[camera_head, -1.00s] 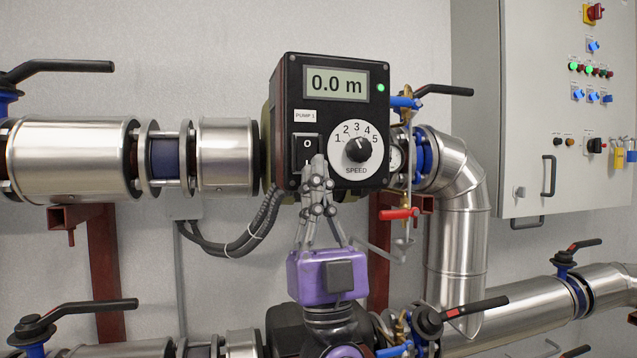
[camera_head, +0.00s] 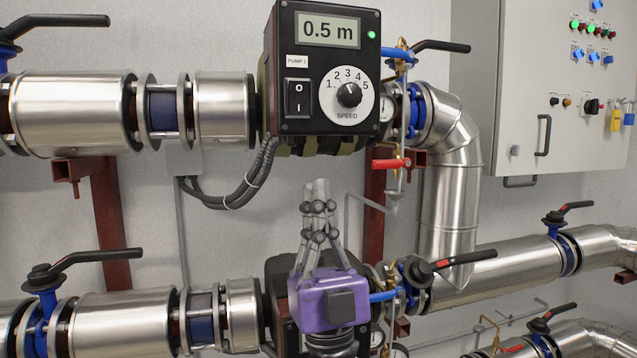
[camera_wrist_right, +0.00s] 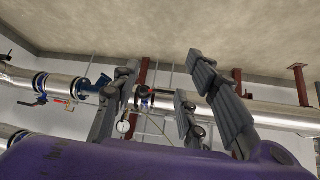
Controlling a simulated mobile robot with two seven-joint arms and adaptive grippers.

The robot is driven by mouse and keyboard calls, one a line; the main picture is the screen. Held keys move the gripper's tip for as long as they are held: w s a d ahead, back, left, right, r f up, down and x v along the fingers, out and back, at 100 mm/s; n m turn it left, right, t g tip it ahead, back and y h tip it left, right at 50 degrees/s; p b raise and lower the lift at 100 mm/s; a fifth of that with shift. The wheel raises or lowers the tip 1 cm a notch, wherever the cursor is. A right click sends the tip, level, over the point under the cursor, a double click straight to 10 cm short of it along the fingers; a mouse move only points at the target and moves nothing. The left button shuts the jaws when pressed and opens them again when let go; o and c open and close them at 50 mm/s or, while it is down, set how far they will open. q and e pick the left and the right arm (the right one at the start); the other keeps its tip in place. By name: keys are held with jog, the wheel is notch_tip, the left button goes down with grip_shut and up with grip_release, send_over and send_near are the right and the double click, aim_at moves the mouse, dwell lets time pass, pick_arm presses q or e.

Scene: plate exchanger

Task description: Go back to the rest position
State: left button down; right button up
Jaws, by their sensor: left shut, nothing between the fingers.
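My left gripper (camera_head: 318,188) has its grey fingers together, pointing up, with nothing between them. It is below the pump controller (camera_head: 323,75) in the head view, clear of it, and its purple body covers part of the lower pump. The controller's display (camera_head: 328,30) reads 0.5 m, with a green light beside it. Its black rocker switch (camera_head: 298,98) and speed dial (camera_head: 348,94) are in full view. My right gripper (camera_wrist_right: 162,85) shows only in the right wrist view, with its fingers spread apart and empty.
Steel pipes with blue valves run across the wall above and below the left gripper. A red-handled valve (camera_head: 391,164) and a thin grey pipe are to its right. A grey control cabinet (camera_head: 530,80) is at the upper right. Pipework (camera_wrist_right: 75,88) lies behind the right gripper's fingers.

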jog(key=shift+s+d+f, duration=0.1)
jog(key=shift+s+f, duration=0.1)
jog(key=shift+s, duration=0.3)
